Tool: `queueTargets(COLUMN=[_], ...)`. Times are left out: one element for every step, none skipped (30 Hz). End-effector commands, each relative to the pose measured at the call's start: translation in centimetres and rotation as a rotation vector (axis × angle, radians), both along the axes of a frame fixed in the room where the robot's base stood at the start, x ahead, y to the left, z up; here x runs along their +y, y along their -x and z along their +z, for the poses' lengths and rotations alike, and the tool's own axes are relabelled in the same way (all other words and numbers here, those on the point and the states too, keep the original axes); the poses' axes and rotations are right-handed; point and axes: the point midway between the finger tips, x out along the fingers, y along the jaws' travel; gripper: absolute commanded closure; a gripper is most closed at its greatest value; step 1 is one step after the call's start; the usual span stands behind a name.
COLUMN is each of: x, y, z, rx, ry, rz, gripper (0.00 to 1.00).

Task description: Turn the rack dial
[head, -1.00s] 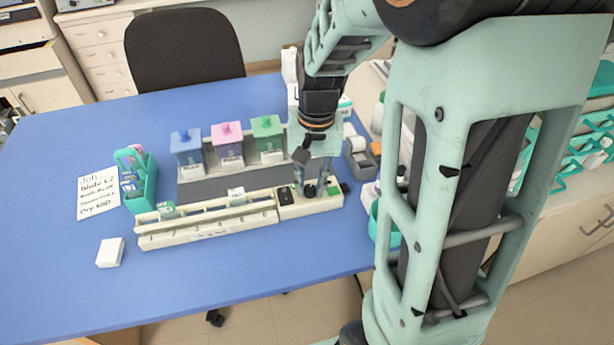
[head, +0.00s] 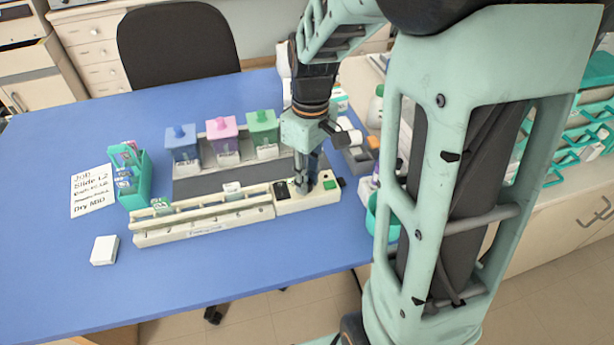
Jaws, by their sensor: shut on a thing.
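The cream slide rack (head: 205,225) lies along the front of the blue table, with a control box (head: 290,207) at its right end. The box has a black panel (head: 281,188) on its left and a green button (head: 329,184) on its right. The dark rack dial sits between them, mostly hidden by my fingers. My gripper (head: 303,187) points down over the box, with its fingers shut on the dial. A green-labelled slide (head: 160,205) and a white-labelled slide (head: 232,187) stand in the rack.
Blue (head: 181,144), pink (head: 222,134) and green (head: 262,128) lidded jars stand behind the rack on a grey tray (head: 190,188). A teal slide holder (head: 137,185), a job note (head: 92,192) and a white box (head: 104,250) are at left.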

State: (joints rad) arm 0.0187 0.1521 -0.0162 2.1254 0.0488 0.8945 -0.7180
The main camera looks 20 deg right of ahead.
Motion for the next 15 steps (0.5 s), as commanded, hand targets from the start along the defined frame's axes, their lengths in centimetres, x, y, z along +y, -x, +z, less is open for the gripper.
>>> queueTargets(x=[-0.01,0.00,-0.02,-0.04,-0.04,-0.05,-0.05,-0.04,-0.02,-0.01,-0.01,-0.01,-0.02,-0.01,-0.02], y=[-0.06,-0.07,-0.08,-0.09,-0.10,-0.10,-0.11,-0.12,-0.13,-0.14,-0.14,-0.14,-0.15,-0.16,-0.16], z=[0.06,0.06,0.07,0.07,0.07,0.08,0.08,0.08,0.09,0.09,0.09,0.10,0.10,0.10,0.09], rx=[-0.001,-0.001,-0.001,-0.001,-0.001,-0.002,-0.002,-0.002,-0.002,-0.002,-0.002,-0.002,-0.002,-0.003,-0.002], ry=[0.000,0.000,0.000,0.000,0.000,0.000,0.001,0.001,0.001,0.000,0.001,0.001,0.001,0.000,0.000], rz=[0.040,0.067,0.101,0.126,0.149,0.180,0.204,0.225,0.252,0.271,0.289,0.310,0.325,0.339,0.356], gripper=[1.00,1.00,1.00,1.00,1.00,1.00,1.00,1.00,1.00,1.00,1.00,1.00,1.00,1.00,1.00])
